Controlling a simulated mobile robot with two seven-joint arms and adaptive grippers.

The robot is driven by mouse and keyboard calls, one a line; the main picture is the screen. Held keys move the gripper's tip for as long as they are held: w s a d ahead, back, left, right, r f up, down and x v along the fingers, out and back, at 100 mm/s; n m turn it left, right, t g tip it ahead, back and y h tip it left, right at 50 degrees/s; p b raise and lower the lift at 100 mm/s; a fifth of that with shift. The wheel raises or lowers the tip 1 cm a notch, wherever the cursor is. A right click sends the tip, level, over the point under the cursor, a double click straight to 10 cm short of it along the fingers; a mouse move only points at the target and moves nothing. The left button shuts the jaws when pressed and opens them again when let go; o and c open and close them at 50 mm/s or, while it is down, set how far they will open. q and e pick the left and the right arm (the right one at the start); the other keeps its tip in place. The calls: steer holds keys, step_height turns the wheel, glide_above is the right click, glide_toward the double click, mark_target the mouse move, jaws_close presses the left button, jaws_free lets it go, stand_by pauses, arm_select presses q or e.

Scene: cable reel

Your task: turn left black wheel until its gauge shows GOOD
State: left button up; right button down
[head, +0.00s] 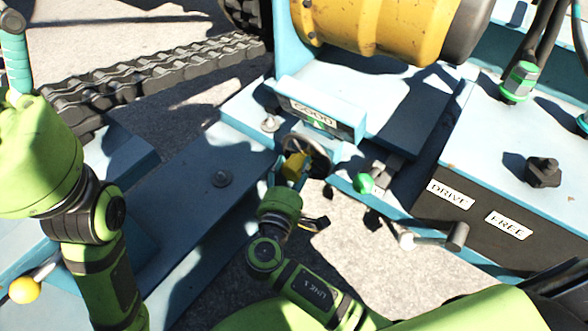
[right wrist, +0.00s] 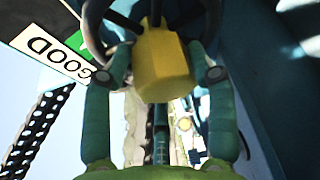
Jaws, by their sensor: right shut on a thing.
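The black wheel (head: 322,160) sits below the gauge, near the middle of the head view; its dark rim and spokes also show at the top of the right wrist view (right wrist: 95,30). A yellow knob (right wrist: 162,68) stands out from it. My right gripper (head: 290,175) is shut on this knob, one teal finger on each side in the right wrist view. The gauge (head: 345,128) carries a white GOOD label with a bit of green under it. The label and a green patch also show in the right wrist view (right wrist: 52,48). My left gripper (head: 14,55) is at the left edge, partly cut off.
A yellow drum (head: 375,28) is behind the gauge. At right, a dark panel (head: 480,215) has DRIVE and FREE labels and a lever (head: 435,232). A green-tipped knob (head: 364,183) is close right of the wheel. A chain track (head: 165,75) lies at upper left.

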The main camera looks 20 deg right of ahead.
steer(key=shift+a+f, duration=0.25)
steer(key=shift+f, duration=0.05)
steer(key=shift+c, duration=2.4)
jaws_free()
steer(key=shift+w+f, duration=0.1)
steer(key=v, duration=1.2)
steer(key=shift+r, duration=0.2)
steer(key=shift+d, duration=0.15)
